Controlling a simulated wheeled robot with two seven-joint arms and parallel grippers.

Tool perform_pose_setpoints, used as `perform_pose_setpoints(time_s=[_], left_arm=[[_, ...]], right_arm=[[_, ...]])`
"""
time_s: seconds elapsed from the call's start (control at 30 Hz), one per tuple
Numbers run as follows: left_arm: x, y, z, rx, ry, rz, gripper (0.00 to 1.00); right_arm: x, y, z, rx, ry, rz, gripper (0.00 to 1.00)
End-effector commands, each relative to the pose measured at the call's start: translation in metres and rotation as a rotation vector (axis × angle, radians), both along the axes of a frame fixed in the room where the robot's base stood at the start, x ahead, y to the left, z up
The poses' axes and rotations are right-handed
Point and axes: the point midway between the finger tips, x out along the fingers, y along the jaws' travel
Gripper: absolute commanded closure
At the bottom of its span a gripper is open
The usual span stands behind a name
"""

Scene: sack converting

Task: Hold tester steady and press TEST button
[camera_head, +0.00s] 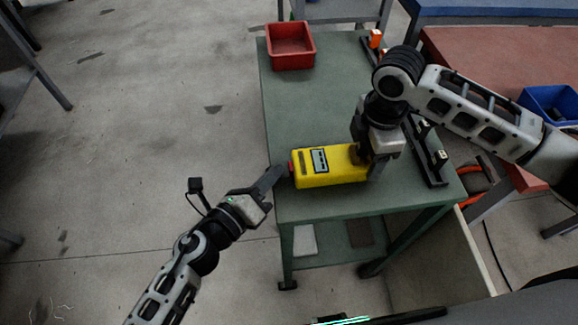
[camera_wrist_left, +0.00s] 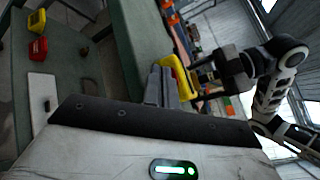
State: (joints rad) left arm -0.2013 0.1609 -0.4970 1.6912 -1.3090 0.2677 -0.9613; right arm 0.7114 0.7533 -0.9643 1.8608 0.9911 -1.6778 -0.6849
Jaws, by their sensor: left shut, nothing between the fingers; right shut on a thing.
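The yellow tester (camera_head: 335,180), with a grey display on its upper face, lies near the front of the green table (camera_head: 320,110). A red piece (camera_head: 291,169), apparently the button, is on its left end. My right gripper (camera_head: 368,165) is shut on the tester's right end. My left gripper (camera_head: 280,173) is shut and empty, its tips at or very near the red end; I cannot tell whether they touch. In the left wrist view, its fingers (camera_wrist_left: 162,86) are together beside the tester (camera_wrist_left: 181,74), whose red end is hidden behind them.
A red bin (camera_head: 291,46) stands at the table's back left. A black rail with small white blocks (camera_head: 427,155) runs along the right side. A blue bin (camera_head: 549,101) is on the red bench (camera_head: 480,55). The floor left of the table is clear.

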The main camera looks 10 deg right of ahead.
Motion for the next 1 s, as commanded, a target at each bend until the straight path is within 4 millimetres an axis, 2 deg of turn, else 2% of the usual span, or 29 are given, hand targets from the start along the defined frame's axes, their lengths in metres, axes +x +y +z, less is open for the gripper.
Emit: perform_pose_setpoints(time_s=[1.0], left_arm=[[0.0002,-0.0106,0.0003,0.000,0.000,0.000,1.00]], right_arm=[[0.0003,0.0003,0.0006,0.001,-0.001,0.000,0.67]])
